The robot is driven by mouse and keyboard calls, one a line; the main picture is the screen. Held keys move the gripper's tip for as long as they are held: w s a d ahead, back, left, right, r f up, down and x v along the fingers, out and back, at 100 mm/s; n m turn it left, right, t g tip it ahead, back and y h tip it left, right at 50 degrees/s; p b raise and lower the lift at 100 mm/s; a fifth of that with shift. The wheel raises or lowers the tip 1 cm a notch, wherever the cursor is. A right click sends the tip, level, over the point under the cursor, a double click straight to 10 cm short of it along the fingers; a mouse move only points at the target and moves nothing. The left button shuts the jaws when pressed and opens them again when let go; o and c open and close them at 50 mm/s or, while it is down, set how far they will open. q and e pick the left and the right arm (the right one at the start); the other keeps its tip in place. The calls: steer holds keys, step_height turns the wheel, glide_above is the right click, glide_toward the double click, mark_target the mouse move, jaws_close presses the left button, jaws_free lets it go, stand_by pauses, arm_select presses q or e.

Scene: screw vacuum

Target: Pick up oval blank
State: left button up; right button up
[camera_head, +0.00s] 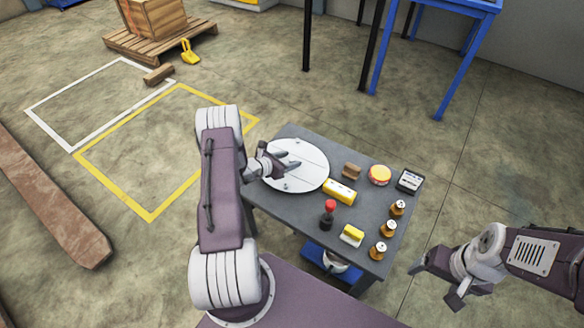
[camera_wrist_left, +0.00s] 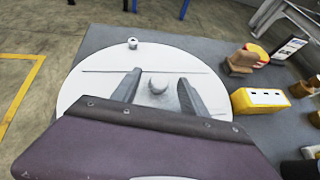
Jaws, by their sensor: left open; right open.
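A white oval or round plate (camera_head: 312,178), which looks like the oval blank, lies flat on the left part of the grey table. It has a thin line across it and small knobs. My left gripper (camera_head: 291,163) is open over the plate. In the left wrist view the plate (camera_wrist_left: 90,92) fills the middle, and the left gripper's fingers (camera_wrist_left: 158,90) stand apart on either side of a round knob. I cannot tell whether they touch the plate. My right gripper (camera_head: 436,283) is open and empty, off the table's right side.
The grey table (camera_head: 290,218) also holds a yellow block (camera_head: 340,192), a brown block (camera_head: 351,170), a round red-yellow tin (camera_head: 380,174), a black device (camera_head: 410,181), a red-topped bottle (camera_head: 328,215), a yellow-topped brush-like item (camera_head: 352,235) and several amber bottles (camera_head: 388,228).

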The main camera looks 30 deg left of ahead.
arm_select(q)
steer(key=shift+x, duration=0.95)
jaws_close()
steer(key=shift+a, duration=0.1)
stand_by(0.5)
